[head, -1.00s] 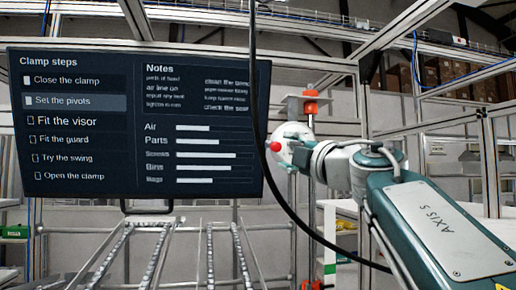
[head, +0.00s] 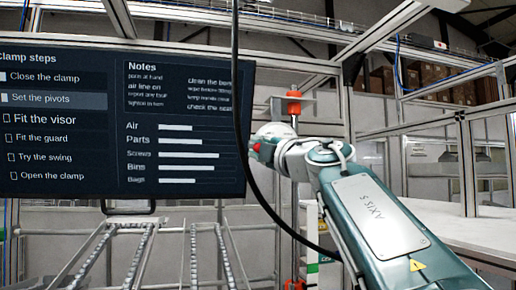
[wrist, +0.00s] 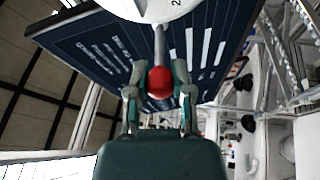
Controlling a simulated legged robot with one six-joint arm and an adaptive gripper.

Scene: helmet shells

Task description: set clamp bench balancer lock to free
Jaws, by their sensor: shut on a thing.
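A red ball knob (wrist: 160,82) on a short grey stem sits between the two fingers of my gripper (wrist: 159,93) in the wrist view. My gripper is shut on the knob. The stem runs up to a round white body (wrist: 150,6) with a dark digit, partly cut off by the top edge; I take this as the balancer and its lock lever. In the head view the red knob (head: 257,147) and the white body (head: 272,130) show at the end of my arm. The fingers are hard to make out there, and the lock's setting cannot be read.
A dark screen (head: 120,120) with clamp steps hangs at left, "Set the pivots" highlighted. A black cable (head: 239,90) hangs before its right edge. Orange-red fittings (head: 294,105) stand on a post behind my wrist. Rails (head: 193,255) lie below; a white table (head: 430,225) is at right.

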